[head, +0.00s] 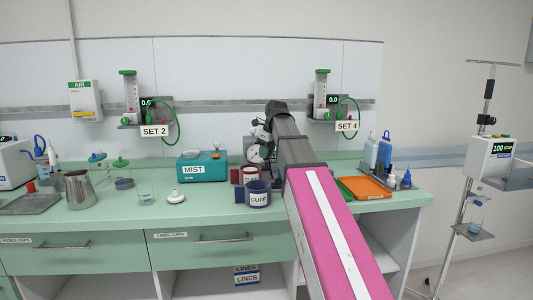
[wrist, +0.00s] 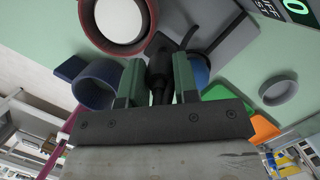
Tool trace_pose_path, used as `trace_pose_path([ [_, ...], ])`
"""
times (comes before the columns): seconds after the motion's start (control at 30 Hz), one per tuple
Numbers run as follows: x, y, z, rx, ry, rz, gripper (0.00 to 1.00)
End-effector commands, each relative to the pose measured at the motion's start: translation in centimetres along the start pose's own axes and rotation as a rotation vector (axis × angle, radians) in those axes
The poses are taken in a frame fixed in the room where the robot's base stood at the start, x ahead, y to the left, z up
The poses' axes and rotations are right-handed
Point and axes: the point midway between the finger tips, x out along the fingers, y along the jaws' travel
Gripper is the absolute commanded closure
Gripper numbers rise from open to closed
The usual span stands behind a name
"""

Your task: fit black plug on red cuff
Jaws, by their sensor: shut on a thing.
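The red cuff (head: 236,176) stands on the counter as a dark red ring behind the blue cuff. In the wrist view the red cuff (wrist: 150,22) is at the top, ahead and a little left of my gripper, with a pale inside. My gripper (wrist: 157,68) has its two green fingers closed around the black plug (wrist: 158,62). The plug points toward the red cuff's side and appears apart from it. A black hose (wrist: 189,34) shows beyond the plug. In the head view my own arm hides the fingers and plug.
The blue cuff (head: 258,194) sits close to the red cuff, left of my arm. A gauge unit (head: 254,151) stands behind. The orange tray (head: 366,188) and bottles (head: 384,150) are on the right. The teal MIST box (head: 202,167) is left.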

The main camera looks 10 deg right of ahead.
Motion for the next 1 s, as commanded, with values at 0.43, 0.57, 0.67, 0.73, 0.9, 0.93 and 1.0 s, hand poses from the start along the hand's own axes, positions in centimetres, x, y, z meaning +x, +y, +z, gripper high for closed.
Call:
trace_pose_path([
  [0.43, 0.1, 0.0, 0.0, 0.0, 0.0, 0.0, 0.94],
  [0.57, 0.2, 0.0, -0.1, 0.0, 0.0, 0.0, 0.94],
  [0.67, 0.4, 0.0, -0.1, 0.0, 0.0, 0.0, 0.94],
  [0.73, 0.6, 0.0, -0.2, 0.0, 0.0, 0.0, 0.94],
  [0.9, 0.9, 0.0, -0.3, 0.0, -0.001, 0.0, 0.94],
  [0.93, 0.9, 0.0, -0.3, 0.0, -0.001, -0.001, 0.94],
  [1.0, 1.1, 0.0, -0.3, 0.0, -0.001, 0.0, 0.94],
])
